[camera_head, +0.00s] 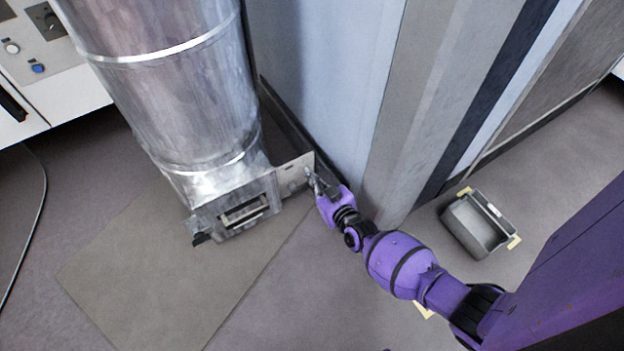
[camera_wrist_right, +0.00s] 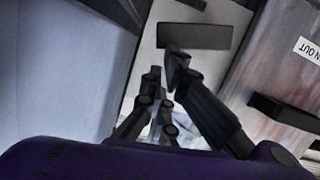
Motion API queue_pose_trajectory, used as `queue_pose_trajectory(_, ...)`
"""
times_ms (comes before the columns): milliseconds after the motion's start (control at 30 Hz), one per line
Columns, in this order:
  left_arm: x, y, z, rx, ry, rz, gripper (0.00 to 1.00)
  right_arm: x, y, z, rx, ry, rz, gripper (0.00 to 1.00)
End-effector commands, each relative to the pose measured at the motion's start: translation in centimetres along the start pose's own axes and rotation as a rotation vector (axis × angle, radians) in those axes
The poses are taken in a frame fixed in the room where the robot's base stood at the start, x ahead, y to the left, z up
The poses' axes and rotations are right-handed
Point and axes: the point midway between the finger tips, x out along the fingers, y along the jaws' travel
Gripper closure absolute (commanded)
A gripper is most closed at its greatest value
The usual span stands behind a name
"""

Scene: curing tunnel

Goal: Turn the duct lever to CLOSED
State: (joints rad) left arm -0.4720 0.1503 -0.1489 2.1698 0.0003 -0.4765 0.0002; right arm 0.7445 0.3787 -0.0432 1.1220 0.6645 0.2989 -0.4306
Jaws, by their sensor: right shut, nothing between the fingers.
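The metal duct (camera_head: 185,90) comes down to a box-shaped base (camera_head: 235,208) with a rectangular slot in its front. A flat metal plate (camera_head: 292,172) sticks out from the base's right side. My right gripper (camera_head: 311,178) is at the plate's outer end, shut and empty. In the right wrist view, the gripper's dark fingers (camera_wrist_right: 168,78) lie in front of a pale plate with a dark bar-shaped feature (camera_wrist_right: 195,36). I cannot tell whether this is the lever or a slot. No CLOSED marking is readable. My left gripper is not in view.
A blue-grey wall panel (camera_head: 320,70) stands close behind the plate. A grey open bin (camera_head: 478,225) is on the floor at right. A control panel (camera_head: 38,45) is at top left. The floor mat (camera_head: 165,270) is clear.

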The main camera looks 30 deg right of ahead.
Motion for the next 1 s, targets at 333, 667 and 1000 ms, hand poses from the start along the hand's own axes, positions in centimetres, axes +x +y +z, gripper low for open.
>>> queue_pose_trajectory(333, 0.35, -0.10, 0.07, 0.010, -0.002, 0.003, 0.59, 0.21, 0.47, 0.27, 0.028, 0.003, -0.005, 1.00)
queue_pose_trajectory(667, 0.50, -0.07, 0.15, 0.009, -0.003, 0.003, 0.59, 0.30, 0.79, 0.49, 0.025, 0.004, -0.005, 1.00)
queue_pose_trajectory(1000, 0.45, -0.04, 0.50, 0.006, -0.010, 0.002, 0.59, 0.37, 1.00, 0.62, 0.026, 0.005, -0.004, 1.00)
